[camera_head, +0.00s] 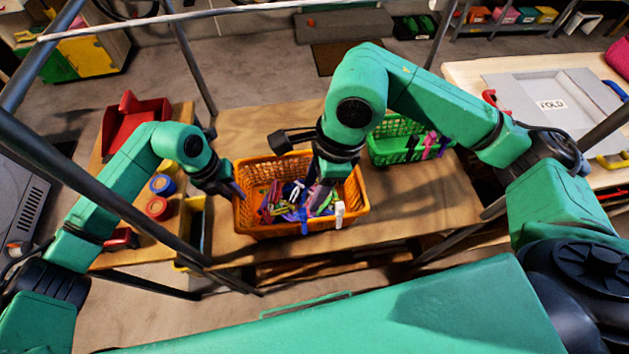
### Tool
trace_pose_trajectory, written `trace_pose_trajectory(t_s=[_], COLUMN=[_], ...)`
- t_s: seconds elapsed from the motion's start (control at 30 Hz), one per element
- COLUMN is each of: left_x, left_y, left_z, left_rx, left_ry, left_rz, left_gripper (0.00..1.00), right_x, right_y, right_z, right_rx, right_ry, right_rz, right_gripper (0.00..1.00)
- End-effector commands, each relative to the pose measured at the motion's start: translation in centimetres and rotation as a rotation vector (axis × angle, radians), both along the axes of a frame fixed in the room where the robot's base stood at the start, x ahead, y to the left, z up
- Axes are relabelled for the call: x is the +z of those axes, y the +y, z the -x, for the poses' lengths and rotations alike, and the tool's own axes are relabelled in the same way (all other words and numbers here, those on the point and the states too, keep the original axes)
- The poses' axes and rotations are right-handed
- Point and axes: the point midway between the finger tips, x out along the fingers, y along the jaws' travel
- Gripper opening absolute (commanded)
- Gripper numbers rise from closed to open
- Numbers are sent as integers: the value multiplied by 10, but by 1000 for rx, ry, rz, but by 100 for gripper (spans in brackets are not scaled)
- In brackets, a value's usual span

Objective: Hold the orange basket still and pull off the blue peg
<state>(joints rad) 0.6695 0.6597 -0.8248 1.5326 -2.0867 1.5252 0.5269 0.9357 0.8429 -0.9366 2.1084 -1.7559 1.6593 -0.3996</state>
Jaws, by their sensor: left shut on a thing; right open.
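The orange basket (268,232) stands on the wooden table, filled with pegs of several colours. A blue peg (304,221) is on its front rim, near the middle. A white peg (339,213) is on the same rim, farther right. My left gripper (236,190) is at the basket's left rim and shut on it. My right gripper (322,192) is open and points down over the basket's right half, above the loose pegs. It is behind the blue peg and apart from it. Its fingertips are hard to make out against the pegs.
A green basket (385,157) with pegs on its rim stands behind to the right. A red bin (132,114) and blue and red round items (160,196) are at the left. Dark metal posts (190,60) stand around the table. Bare tabletop (400,205) lies right of the orange basket.

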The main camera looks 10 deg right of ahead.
Motion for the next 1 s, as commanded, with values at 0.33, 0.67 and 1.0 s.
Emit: trace_pose_trajectory(t_s=[0.33, 0.67, 1.0], left_x=[0, 0, 0], left_y=[0, 0, 0], left_z=[0, 0, 0], left_rx=[0, 0, 0], left_ry=[-1, -1, -1], left_rz=[1, 1, 1], left_gripper=[0, 0, 0], right_x=[-50, -90, -95], right_y=[13, 24, 25], right_z=[1, 0, 0], right_rx=[-1, -2, -1], right_ry=[4, 4, 3], right_rz=[-2, -3, -3], right_gripper=[50, 50, 50])
